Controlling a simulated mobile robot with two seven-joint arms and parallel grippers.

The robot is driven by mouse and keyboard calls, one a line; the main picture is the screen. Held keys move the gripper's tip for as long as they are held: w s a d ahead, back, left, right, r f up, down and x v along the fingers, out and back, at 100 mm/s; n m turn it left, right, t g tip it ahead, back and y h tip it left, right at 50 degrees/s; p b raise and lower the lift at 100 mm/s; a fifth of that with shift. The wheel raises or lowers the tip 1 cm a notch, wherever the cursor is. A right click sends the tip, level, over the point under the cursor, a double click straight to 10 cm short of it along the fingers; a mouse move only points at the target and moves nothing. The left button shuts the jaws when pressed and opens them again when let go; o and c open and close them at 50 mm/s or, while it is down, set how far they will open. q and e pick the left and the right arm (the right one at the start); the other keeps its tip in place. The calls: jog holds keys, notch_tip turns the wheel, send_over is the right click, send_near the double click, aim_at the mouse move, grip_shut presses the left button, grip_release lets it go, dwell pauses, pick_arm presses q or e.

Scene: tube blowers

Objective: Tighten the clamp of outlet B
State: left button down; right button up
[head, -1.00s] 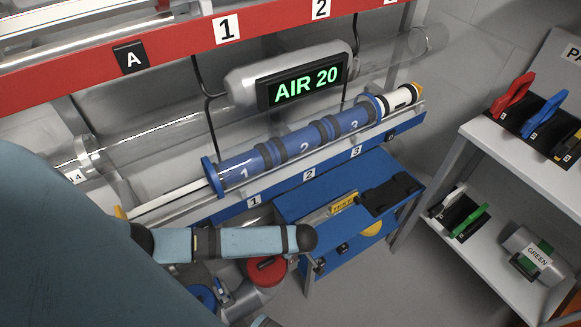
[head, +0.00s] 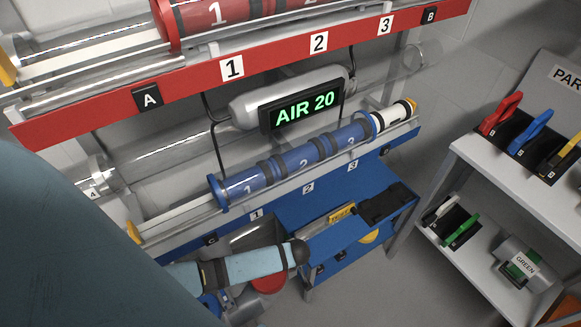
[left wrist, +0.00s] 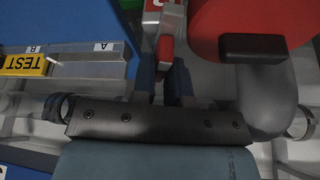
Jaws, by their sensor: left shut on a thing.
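In the left wrist view, my left gripper (left wrist: 164,82) is shut on a narrow red lever-like piece (left wrist: 165,52), and a red and pale body sits just above it. I take this piece to be part of a clamp, but cannot read an outlet letter on it. In the head view, my light blue arm reaches in from the lower left and its gripper is hidden. A black B tag (head: 430,15) is at the right end of the red rail (head: 205,78), and an A tag (head: 147,96) is toward its left. My right gripper is in neither view.
A large red disc (left wrist: 225,18) and grey elbow pipe (left wrist: 268,95) crowd the gripper's right. A yellow TEST block (left wrist: 22,66) and clear tray (left wrist: 90,68) lie left. The blue bench (head: 335,240) stands below the blue tube rail. A grey shelf (head: 500,175) stands right.

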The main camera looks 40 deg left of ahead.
pick_arm(q)
jog(key=shift+s+r+m+h+p, duration=0.15)
jog(key=shift+m+h+p, duration=0.15)
jog(key=shift+m+p, duration=0.55)
jog(key=shift+a+m+t+h+p, duration=0.1)
jog(key=shift+m+t+h+p, duration=0.25)
jog(key=shift+m, duration=0.7)
jog(key=m+h+p, duration=0.1)
jog(key=m, duration=0.1)
jog(key=shift+m+t, duration=0.35)
jog(key=shift+m, duration=0.05)
jog(key=m+h+p, duration=0.1)
jog(key=m, duration=0.2)
jog(key=shift+a+m+p, duration=0.1)
jog(key=shift+m+p, duration=0.2)
jog(key=shift+p, duration=0.1)
jog(key=m+h, duration=0.1)
jog(key=m, duration=0.2)
jog(key=shift+f, duration=0.2)
jog(key=shift+m+h, duration=0.45)
jog(key=shift+m, duration=0.35)
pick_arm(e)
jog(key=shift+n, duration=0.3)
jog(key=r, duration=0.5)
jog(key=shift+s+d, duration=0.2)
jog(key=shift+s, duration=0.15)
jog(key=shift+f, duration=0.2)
